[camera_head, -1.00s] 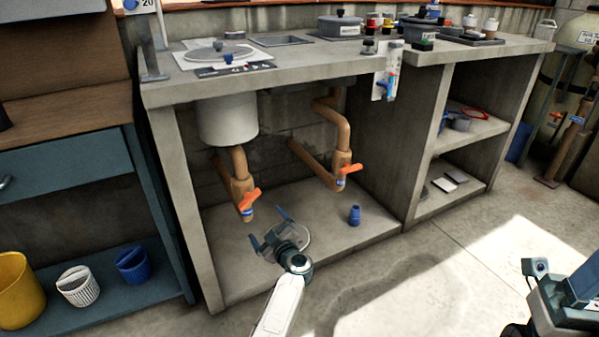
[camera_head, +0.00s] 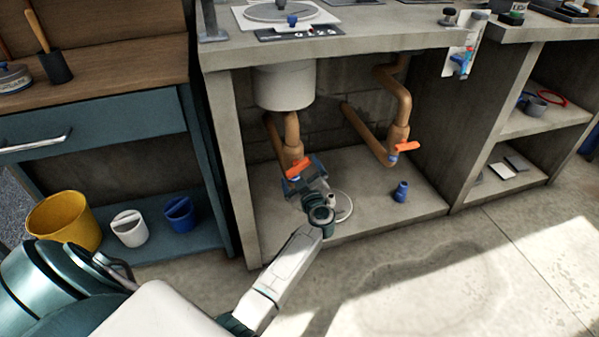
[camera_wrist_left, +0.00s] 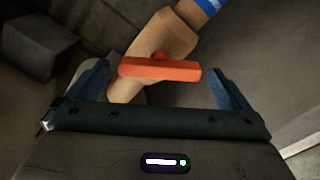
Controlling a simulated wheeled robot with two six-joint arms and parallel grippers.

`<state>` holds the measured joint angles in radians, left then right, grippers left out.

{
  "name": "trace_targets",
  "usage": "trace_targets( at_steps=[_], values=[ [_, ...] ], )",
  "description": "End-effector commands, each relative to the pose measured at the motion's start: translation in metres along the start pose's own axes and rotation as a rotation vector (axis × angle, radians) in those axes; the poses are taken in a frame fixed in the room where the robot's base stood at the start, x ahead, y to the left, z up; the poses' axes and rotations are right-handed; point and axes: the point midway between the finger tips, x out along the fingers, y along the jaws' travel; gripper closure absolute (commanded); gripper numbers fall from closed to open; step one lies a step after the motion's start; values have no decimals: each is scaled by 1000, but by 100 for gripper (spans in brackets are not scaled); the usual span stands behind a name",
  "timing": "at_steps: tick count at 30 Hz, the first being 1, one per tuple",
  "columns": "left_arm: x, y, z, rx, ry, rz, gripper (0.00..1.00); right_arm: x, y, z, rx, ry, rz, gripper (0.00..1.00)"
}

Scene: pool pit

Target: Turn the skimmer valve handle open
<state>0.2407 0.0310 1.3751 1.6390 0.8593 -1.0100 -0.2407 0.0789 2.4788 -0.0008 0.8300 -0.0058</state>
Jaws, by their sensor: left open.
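An orange valve handle (camera_head: 299,167) sits on the left tan pipe (camera_head: 291,128) below the white canister under the counter. My left gripper (camera_head: 304,183) is at this handle, open. In the left wrist view the handle (camera_wrist_left: 160,69) lies crosswise between the two blue fingers of my left gripper (camera_wrist_left: 160,75), with a visible gap at each side. A second orange handle (camera_head: 408,146) is on the right tan pipe (camera_head: 398,105), apart from the gripper. My right gripper is not in view.
The white canister (camera_head: 284,88) hangs above the left valve. A blue fitting (camera_head: 401,191) stands on the cabinet floor. The concrete side wall (camera_head: 232,160) borders the opening on the left. A yellow bucket (camera_head: 64,222) sits on the blue shelf. The floor in front is clear.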

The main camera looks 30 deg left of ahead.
Motion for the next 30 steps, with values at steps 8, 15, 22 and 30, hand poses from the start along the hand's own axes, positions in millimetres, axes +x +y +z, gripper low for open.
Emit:
trace_targets(
  at_steps=[8,15,22,30],
  values=[
    [22,0,0,0,-1,1,0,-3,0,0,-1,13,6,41],
    [23,0,0,0,-1,0,0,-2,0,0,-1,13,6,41],
    [22,0,0,0,-1,0,41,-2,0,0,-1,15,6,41],
    [22,0,0,-24,-1,0,41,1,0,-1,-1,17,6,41]
  ],
)
